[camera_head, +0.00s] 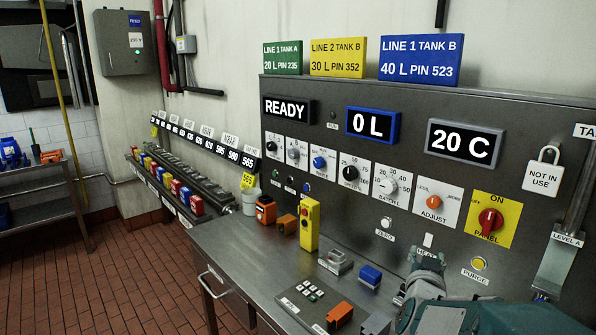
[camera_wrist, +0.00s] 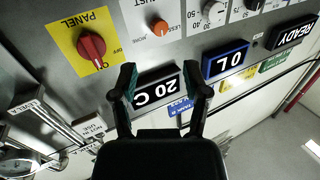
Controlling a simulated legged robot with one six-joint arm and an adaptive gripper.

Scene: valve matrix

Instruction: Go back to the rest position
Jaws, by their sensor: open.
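My gripper (camera_wrist: 160,80) shows in the wrist view with its two dark fingers spread apart and nothing between them. It faces the grey control panel (camera_head: 330,92), which appears upside down in that view. The 20 C display (camera_wrist: 157,90) lies beyond the fingers, and the red panel knob (camera_wrist: 91,45) is to their left. In the head view my teal and grey arm is at the lower right, in front of the panel's lower part. The fingers cannot be made out clearly there. The displays read READY (camera_head: 287,109), 0 L (camera_head: 372,124) and 20 C (camera_head: 463,141).
A steel bench (camera_head: 262,262) below the panel holds a yellow pendant (camera_head: 309,226), a keypad (camera_head: 301,293), a blue block (camera_head: 370,275) and orange items. A padlock sign (camera_head: 544,172) hangs at right. A row of valves (camera_head: 180,180) stands at left. The tiled floor (camera_head: 95,275) is clear.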

